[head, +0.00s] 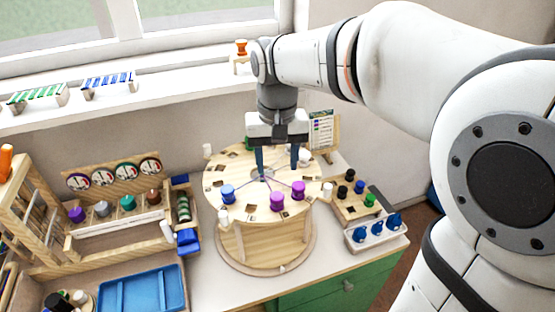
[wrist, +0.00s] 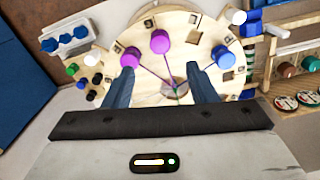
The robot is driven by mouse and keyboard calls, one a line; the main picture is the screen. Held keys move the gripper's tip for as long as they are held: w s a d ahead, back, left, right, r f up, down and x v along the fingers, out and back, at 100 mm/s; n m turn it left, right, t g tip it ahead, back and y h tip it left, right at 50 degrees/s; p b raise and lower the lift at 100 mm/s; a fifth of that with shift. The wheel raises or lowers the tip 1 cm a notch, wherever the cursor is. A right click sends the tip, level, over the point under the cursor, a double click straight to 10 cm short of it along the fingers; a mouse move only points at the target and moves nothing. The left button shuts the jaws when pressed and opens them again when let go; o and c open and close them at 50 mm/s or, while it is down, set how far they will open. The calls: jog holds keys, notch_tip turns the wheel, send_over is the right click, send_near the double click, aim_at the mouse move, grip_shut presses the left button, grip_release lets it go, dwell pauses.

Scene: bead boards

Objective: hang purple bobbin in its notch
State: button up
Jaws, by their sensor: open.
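Two purple bobbins stand close together on the near rim of the round wooden board (head: 222,176): one purple bobbin (head: 277,201) and, to its right, another purple bobbin (head: 298,190). In the wrist view they are the upper bobbin (wrist: 159,41) and the bobbin by the left finger (wrist: 129,59). Threads run from them to the board's centre. My gripper (head: 278,172) is open and empty over the middle of the board, fingers pointing down. In the wrist view the purple bobbins lie beyond the fingertips (wrist: 161,75). I cannot tell which notch belongs to which bobbin.
A blue bobbin (head: 228,193) stands on the board's left, with white pegs around the rim. A small block with black, blue and green spools (head: 369,200) and a white holder with blue knobs (head: 362,234) stand right. A spool rack (head: 100,235) and blue tray (head: 142,288) are left.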

jog(key=s+d+f+t, duration=0.3)
jog(key=s+d+f, duration=0.1)
jog(key=s+d, duration=0.8)
jog(key=shift+s+m+t, duration=0.3)
jog(key=shift+s+m, duration=0.1)
jog(key=shift+s, duration=0.05)
jog(key=shift+f, duration=0.2)
